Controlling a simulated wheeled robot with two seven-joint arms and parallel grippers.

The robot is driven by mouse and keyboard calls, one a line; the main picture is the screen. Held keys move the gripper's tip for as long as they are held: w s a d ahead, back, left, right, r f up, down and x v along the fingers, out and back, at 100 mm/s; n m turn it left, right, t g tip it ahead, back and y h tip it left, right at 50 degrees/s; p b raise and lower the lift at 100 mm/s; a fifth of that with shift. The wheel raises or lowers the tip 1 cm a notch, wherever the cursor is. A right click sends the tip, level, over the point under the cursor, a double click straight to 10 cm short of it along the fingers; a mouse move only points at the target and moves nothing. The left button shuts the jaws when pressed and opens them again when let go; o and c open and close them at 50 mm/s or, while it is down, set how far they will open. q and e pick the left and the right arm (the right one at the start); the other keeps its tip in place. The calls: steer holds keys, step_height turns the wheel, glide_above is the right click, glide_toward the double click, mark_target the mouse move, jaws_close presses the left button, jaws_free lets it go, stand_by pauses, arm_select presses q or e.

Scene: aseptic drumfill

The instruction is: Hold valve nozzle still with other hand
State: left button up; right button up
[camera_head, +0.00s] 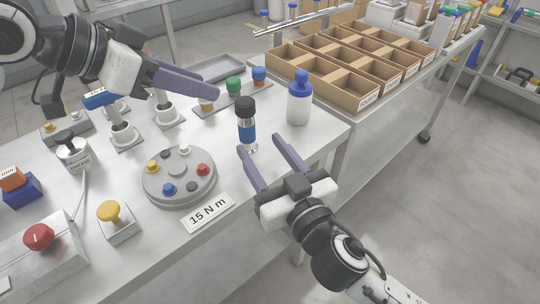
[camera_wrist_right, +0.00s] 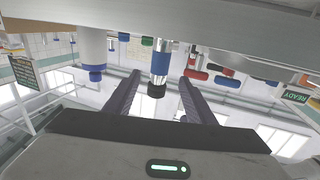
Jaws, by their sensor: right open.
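An upright cylinder with a black cap, blue band and bright metal foot, which looks like the valve nozzle (camera_head: 247,126), stands on the table near its right edge. In the right wrist view the nozzle (camera_wrist_right: 160,65) appears upside down, between the two fingers. My right gripper (camera_head: 259,144) is open, its fingers pointing at the nozzle from the front. No finger clearly touches it. My left gripper (camera_head: 212,96) hangs over the back of the table, left of and behind the nozzle. Its fingers overlap in the head view, so their gap is hidden.
A round grey disc with coloured knobs (camera_head: 180,175) stands left of the nozzle, behind a "15 N m" sign (camera_head: 208,213). A white bottle with a blue cap (camera_head: 299,100) stands close behind right. Metal posts (camera_head: 124,134) stand below my left arm. A divided cardboard box (camera_head: 372,101) is on another table.

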mark_target(250, 132)
steer(key=x, duration=0.8)
steer(key=shift+w+a, duration=0.1)
steer(key=shift+w, duration=0.05)
steer(key=c, duration=1.2)
steer(key=shift+c, duration=0.3)
steer(key=shift+f, duration=0.25)
